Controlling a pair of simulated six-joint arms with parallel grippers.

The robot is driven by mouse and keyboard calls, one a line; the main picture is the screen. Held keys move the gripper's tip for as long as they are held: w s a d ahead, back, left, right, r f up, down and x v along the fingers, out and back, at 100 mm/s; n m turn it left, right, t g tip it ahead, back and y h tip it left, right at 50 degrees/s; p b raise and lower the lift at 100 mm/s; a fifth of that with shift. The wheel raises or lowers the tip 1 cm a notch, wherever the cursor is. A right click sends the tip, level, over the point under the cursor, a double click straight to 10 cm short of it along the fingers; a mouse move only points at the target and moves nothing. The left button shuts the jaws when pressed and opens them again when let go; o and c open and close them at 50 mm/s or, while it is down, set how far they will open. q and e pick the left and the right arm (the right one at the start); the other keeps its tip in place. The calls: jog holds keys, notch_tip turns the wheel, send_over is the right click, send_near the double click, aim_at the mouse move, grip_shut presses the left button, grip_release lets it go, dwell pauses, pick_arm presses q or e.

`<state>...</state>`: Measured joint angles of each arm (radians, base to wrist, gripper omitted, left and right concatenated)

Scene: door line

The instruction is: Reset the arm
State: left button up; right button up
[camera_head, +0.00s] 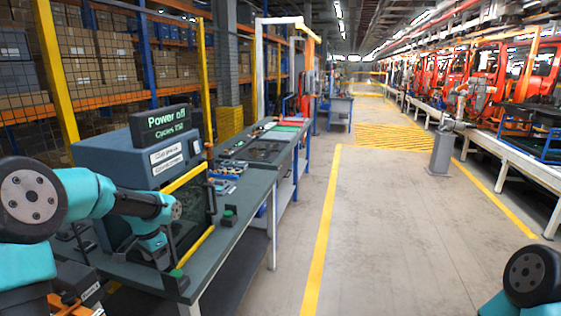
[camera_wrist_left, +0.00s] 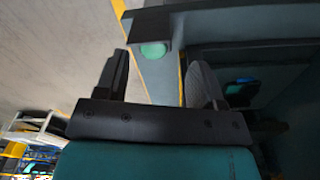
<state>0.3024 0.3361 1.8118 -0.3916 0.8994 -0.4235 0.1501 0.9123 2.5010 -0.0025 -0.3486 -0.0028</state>
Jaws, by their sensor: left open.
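My left arm reaches in from the left, and its left gripper (camera_head: 170,262) points down in front of the machine (camera_head: 125,160). The machine is a blue-grey box with a yellow-edged dark front; its display (camera_head: 160,121) reads "Power off" above a cycle count. A green button on a dark box (camera_head: 176,274) is just below the gripper at the bench edge. In the left wrist view the two fingers (camera_wrist_left: 160,70) are apart, with nothing between them; a round green button (camera_wrist_left: 152,50) shows beyond. My right gripper is out of view; only part of that arm shows at lower right.
A second green button box (camera_head: 229,214) stands on the bench (camera_head: 240,193), right of the machine. Farther back, a table (camera_head: 262,148) holds trays and parts. Shelves with cartons stand at left. The floor aisle (camera_head: 390,220) is clear.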

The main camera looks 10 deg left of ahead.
pick_arm(q)
jog(key=w+d+f+m+h, duration=0.1)
jog(key=d+f+m+h, duration=0.1)
jog(key=d+f, duration=1.45)
jog(key=s+d+f+n, duration=0.4)
jog(key=s+d+f, duration=0.2)
jog(key=s+f, duration=0.2)
jog(key=s+d+f+n+h, duration=0.1)
jog(key=s+d+f+n, duration=0.3)
jog(key=s+d+f, duration=0.2)
jog(key=s+f, duration=0.2)
jog(key=s, duration=0.2)
jog(key=shift+h, duration=0.3)
jog(key=shift+f+t, duration=0.1)
jog(key=shift+t, duration=0.2)
